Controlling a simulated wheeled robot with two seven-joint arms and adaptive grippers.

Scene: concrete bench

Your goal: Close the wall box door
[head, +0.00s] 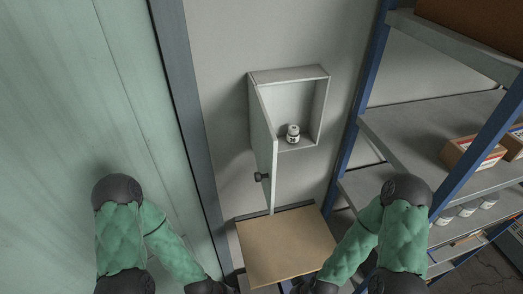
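A pale grey wall box (322,106) is fixed to the wall at the centre of the head view. Its door (264,150) is hinged at the left side and stands wide open, swung out towards me. A dark knob (261,177) sits on the door's outer face, near its free edge. A small white jar (293,131) with a dark label stands inside the box on its floor. My two green arms reach in from the bottom, and their dark wrist ends are cut off by the bottom edge. Neither gripper's fingers show, and both arms are apart from the door.
A tan-topped surface (285,246) lies below the box, between my arms. A blue-posted metal shelf rack (425,120) stands close on the right with cartons (470,152) and white jars. A pale green panel (80,90) with a grey post (183,95) fills the left.

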